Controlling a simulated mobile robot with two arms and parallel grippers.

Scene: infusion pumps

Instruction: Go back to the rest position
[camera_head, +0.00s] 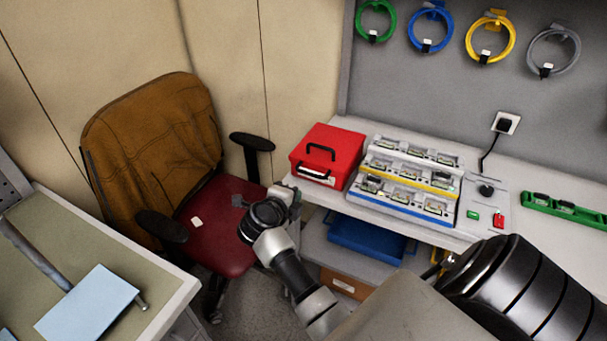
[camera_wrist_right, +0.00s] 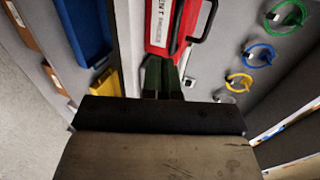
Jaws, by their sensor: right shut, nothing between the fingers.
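My right arm reaches up from the lower right in the head view, with the black wrist joint in front of the red chair seat. The right gripper (camera_head: 290,194) is at the table's left front edge, just left of and below the red case (camera_head: 326,155). Its fingertips are hard to make out there. In the right wrist view the right gripper's dark fingers (camera_wrist_right: 163,62) are together with nothing between them. They point toward the red case (camera_wrist_right: 172,22); contact cannot be told. My left gripper is not in view.
A white table (camera_head: 540,249) holds a stepped rack (camera_head: 411,178) and a green strip (camera_head: 562,210). An office chair (camera_head: 212,228) stands left of the arm, near another table (camera_head: 48,235). Coloured cable loops (camera_head: 427,47) hang on the wall.

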